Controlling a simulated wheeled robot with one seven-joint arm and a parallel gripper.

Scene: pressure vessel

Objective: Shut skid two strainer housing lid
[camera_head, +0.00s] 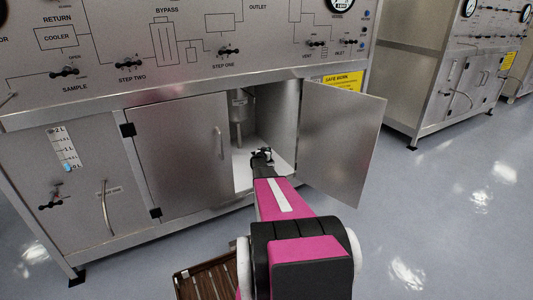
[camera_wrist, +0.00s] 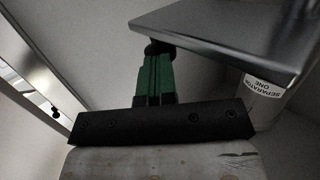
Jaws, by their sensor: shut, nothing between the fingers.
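My gripper (camera_head: 262,153) reaches into the open right half of the cabinet on the near skid. In the wrist view my gripper (camera_wrist: 157,48) shows green fingers, shut with nothing between them. A flat grey metal plate (camera_wrist: 222,32) is beside the fingertips on the right; I cannot tell whether it is the lid or whether they touch. Below the plate is a pale cylinder labelled "SEPARATOR ONE" (camera_wrist: 263,86). In the head view a metal vessel (camera_head: 239,106) hangs inside the cabinet, above and left of my gripper. No strainer label is readable.
The cabinet's right door (camera_head: 341,142) stands open to the right of my arm. The left door (camera_head: 183,150) is shut. A slatted brown crate (camera_head: 207,283) is at the bottom, beside my arm. Another skid (camera_head: 435,70) stands at the right, with clear floor before it.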

